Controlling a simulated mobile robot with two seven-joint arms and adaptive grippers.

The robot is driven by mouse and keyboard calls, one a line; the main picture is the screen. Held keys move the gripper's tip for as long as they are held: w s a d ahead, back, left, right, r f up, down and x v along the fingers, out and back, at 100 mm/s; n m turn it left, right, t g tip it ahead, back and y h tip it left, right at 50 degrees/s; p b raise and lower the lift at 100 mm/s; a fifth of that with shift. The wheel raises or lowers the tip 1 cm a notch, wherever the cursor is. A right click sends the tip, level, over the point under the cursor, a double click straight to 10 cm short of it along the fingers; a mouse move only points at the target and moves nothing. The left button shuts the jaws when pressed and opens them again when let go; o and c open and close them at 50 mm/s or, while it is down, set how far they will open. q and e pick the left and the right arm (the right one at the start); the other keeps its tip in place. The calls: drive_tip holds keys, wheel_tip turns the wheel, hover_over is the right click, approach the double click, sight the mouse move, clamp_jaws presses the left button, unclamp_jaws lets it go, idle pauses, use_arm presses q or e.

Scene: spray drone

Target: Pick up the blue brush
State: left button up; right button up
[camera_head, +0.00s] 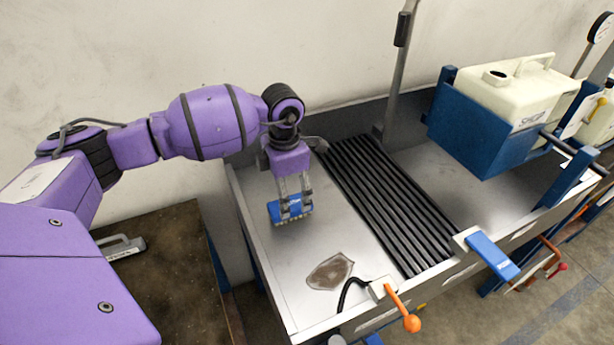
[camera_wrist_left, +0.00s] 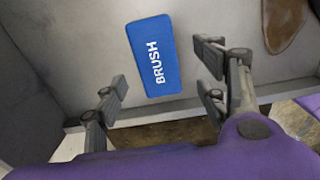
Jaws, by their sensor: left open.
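The blue brush (camera_head: 275,212) lies on the grey metal tray at its left side. In the left wrist view the brush (camera_wrist_left: 153,55) shows its blue top with the white word BRUSH. My left gripper (camera_head: 294,203) is above the brush, and its fingers overlap it in the head view. In the left wrist view the left gripper's fingers (camera_wrist_left: 160,85) are spread wide, one on each side of the brush's lower end, with nothing between them touching it. I cannot tell the exact height gap. My right gripper is not in view.
The tray has a raised rim (camera_head: 262,262). A brown stain (camera_head: 330,271) lies near its front, beside a black ribbed mat (camera_head: 385,195). An orange-knobbed lever (camera_head: 403,307) and a blue handle (camera_head: 493,255) stick out in front. A white tank (camera_head: 515,95) stands right.

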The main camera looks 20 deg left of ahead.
sight(290, 203)
use_arm(q)
drive_tip(key=f, duration=0.5)
drive_tip(key=shift+w+f, duration=0.3)
drive_tip(key=shift+f, duration=0.1)
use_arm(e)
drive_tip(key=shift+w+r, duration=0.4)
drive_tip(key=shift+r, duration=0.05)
use_arm(q)
drive_tip(key=c, duration=1.3)
drive_tip(key=shift+c, duration=0.2)
drive_tip(key=shift+r, duration=0.1)
